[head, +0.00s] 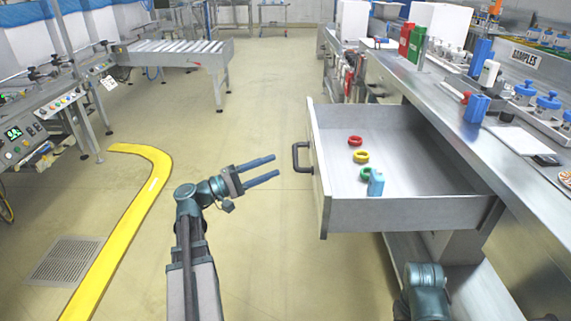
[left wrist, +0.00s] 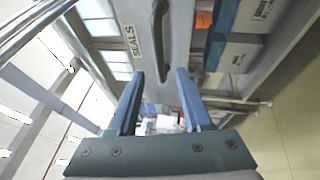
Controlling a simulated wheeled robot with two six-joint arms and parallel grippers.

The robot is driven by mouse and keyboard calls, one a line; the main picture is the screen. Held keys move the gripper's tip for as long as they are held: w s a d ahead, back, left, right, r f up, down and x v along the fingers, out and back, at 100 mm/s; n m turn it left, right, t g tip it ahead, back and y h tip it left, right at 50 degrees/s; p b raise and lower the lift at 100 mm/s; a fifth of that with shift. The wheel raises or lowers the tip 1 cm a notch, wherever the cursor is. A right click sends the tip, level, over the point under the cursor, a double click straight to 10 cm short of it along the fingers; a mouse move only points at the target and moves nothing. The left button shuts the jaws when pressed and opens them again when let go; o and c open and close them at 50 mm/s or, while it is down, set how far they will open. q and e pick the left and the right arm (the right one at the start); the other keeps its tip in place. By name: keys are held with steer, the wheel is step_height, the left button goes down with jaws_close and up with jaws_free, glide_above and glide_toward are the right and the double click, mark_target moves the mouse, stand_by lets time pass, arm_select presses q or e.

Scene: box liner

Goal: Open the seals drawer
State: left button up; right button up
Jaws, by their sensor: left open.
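The seals drawer (head: 322,180) stands pulled out from the steel bench. Inside lie a red ring (head: 355,140), a yellow ring (head: 361,156), a green ring (head: 366,174) and a small blue block-like item (head: 376,183). Its dark handle (head: 297,158) is on the front panel, facing left. In the left wrist view the drawer front carries a SEALS label (left wrist: 130,42) beside the handle (left wrist: 158,38). My left gripper (head: 276,168) is open and empty, a short gap left of the handle and apart from it. My right gripper is out of view.
The steel bench (head: 440,115) runs along the right, with red and green boxes, blue-capped items and a SAMPLES sign (head: 526,57). A roller conveyor (head: 180,50) stands at the back left. A yellow floor strip (head: 130,205) lies left of my arm. The middle floor is clear.

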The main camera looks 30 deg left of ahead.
arm_select(q)
steer(key=shift+b+v, duration=0.35)
steer(key=shift+v, duration=2.35)
